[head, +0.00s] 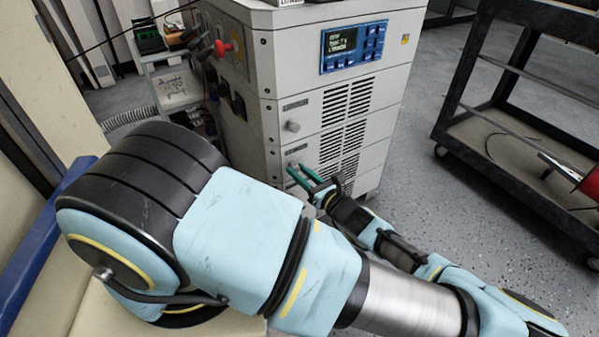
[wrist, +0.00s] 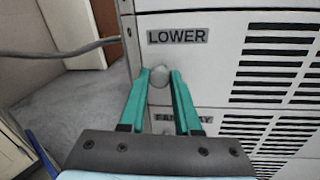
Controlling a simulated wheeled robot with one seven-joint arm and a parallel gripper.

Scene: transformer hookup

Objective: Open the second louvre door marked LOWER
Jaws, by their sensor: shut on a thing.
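The louvre door marked LOWER (wrist: 205,55) fills the upper right of the wrist view, with its label at its upper left and dark slots on its right. It looks closed, flush with the cabinet. Its round grey knob (wrist: 159,77) sits below the label. My gripper (wrist: 160,75) has its two green fingers on either side of the knob, shut on it. In the head view my gripper (head: 299,175) reaches the lower part of the cabinet front, and the LOWER label is too small to read there.
The grey cabinet (head: 258,95) has a display panel (head: 353,46) and another knob (head: 292,126) on an upper louvre door. A panel with a partly covered label lies below the LOWER door. A black cart (head: 510,160) stands at right. Speckled floor (head: 440,200) between them is clear.

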